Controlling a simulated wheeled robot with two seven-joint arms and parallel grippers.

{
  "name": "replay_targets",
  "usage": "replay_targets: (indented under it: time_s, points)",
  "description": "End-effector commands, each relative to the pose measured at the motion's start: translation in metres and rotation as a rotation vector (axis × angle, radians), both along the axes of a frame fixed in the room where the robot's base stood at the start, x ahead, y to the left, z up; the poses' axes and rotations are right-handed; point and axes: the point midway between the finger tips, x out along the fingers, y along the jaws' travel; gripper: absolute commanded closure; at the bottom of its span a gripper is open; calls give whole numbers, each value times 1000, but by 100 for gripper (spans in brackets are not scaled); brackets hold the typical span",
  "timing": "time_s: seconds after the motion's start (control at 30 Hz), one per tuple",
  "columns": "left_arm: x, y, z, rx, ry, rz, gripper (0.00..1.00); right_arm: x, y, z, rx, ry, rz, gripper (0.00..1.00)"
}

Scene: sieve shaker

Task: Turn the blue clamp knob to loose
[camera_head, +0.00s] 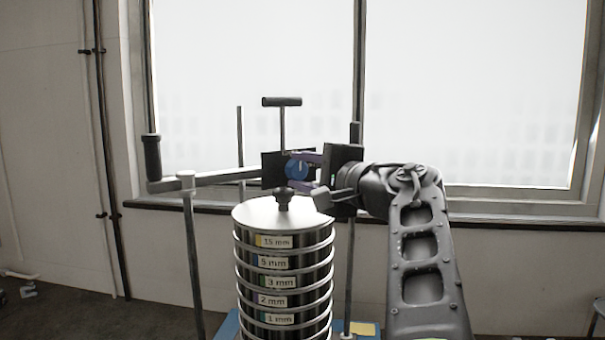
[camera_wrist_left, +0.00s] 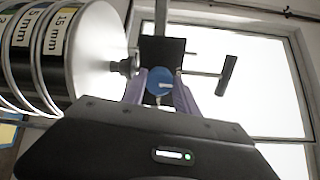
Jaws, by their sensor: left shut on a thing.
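The blue clamp knob (camera_head: 296,169) is a small round disc in front of a dark block (camera_head: 270,163) above the sieve stack. My left gripper (camera_head: 303,170), with purple fingers, is shut on the knob from the right. In the left wrist view, the knob (camera_wrist_left: 161,82) sits between the two purple fingertips of my left gripper (camera_wrist_left: 160,88), and a pale mark shows on its face. The fingers hide the knob's sides. My right gripper is not in view.
The sieve stack (camera_head: 284,240) with its knobbed lid stands just below my gripper. A crank arm (camera_head: 215,179) with a dark handle reaches left, and a T-handle (camera_head: 282,102) rises behind. Upright rods stand around the stack. A window and wall are behind.

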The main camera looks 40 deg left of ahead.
Motion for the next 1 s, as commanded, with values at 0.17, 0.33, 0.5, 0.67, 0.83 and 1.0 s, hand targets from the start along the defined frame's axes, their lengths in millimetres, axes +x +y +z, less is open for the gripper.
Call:
replay_targets:
  time_s: [0.17, 0.33, 0.5, 0.67, 0.83, 1.0]
  points:
    - [0, 0, -1, -5, -10, 0, 100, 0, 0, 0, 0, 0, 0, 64]
    - [0, 0, -1, -5, -10, 0, 100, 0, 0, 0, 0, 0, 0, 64]
    - [0, 0, -1, -5, -10, 0, 56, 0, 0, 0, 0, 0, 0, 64]
    - [0, 0, 0, -4, -8, 0, 43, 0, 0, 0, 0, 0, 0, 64]
    - [0, 0, 0, -3, -8, 0, 42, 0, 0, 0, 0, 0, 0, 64]
    - [-1, -4, 0, -2, -8, -1, 42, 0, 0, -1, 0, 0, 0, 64]
